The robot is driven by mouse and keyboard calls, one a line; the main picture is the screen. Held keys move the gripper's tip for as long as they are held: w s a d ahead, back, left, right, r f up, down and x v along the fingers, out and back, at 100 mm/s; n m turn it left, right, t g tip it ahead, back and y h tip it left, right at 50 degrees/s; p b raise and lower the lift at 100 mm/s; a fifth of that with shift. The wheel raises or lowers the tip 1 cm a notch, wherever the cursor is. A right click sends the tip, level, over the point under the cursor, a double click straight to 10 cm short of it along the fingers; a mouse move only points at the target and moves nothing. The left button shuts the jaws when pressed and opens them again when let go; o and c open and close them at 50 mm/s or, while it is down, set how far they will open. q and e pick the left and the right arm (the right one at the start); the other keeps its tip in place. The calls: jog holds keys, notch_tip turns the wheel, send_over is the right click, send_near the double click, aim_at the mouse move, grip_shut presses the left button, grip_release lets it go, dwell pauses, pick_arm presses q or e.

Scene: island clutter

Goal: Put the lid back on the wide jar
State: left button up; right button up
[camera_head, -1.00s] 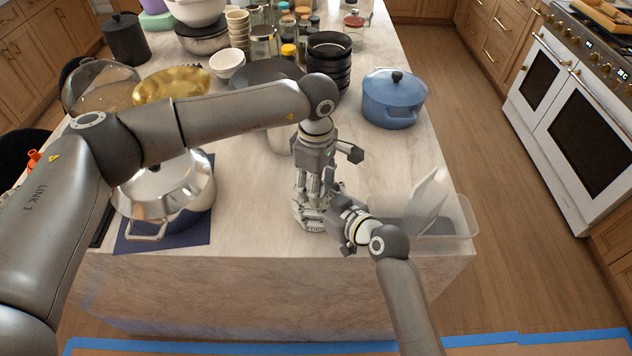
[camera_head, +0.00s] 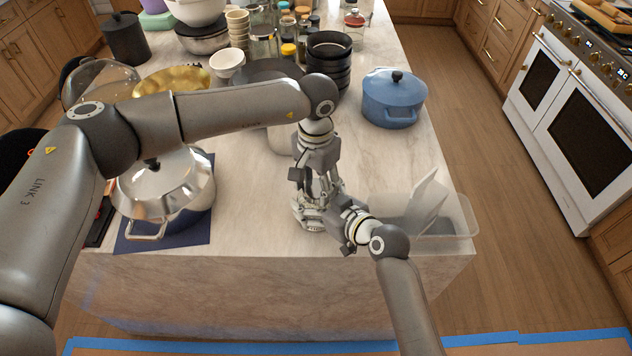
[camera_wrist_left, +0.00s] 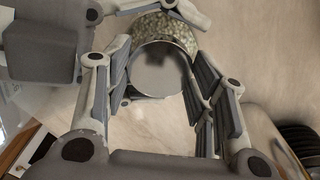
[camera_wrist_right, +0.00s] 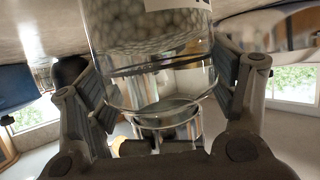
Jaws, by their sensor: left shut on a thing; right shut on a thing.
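My left gripper (camera_head: 320,192) points down over the front of the counter. In the left wrist view it is shut on a round grey metal lid (camera_wrist_left: 160,72). The wide jar (camera_wrist_right: 150,30) is clear glass with pale round beads inside and a white label. It shows behind the lid in the left wrist view (camera_wrist_left: 150,35), speckled and partly covered. My right gripper (camera_wrist_right: 165,100) is shut on the jar from the front right. The lid is over the jar's mouth, but I cannot tell whether they touch. In the head view the grippers hide most of both.
A clear plastic bin (camera_head: 455,220) stands right of the grippers at the counter's edge. A silver pot (camera_head: 165,190) stands on a dark blue mat (camera_head: 200,236) at left. A blue lidded pot (camera_head: 393,100) and stacked black bowls (camera_head: 328,68) stand behind. Bare counter (camera_head: 255,205) lies left of the jar.

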pick_arm(q)
jog(key=shift+m, duration=0.9)
jog(key=o, duration=1.1)
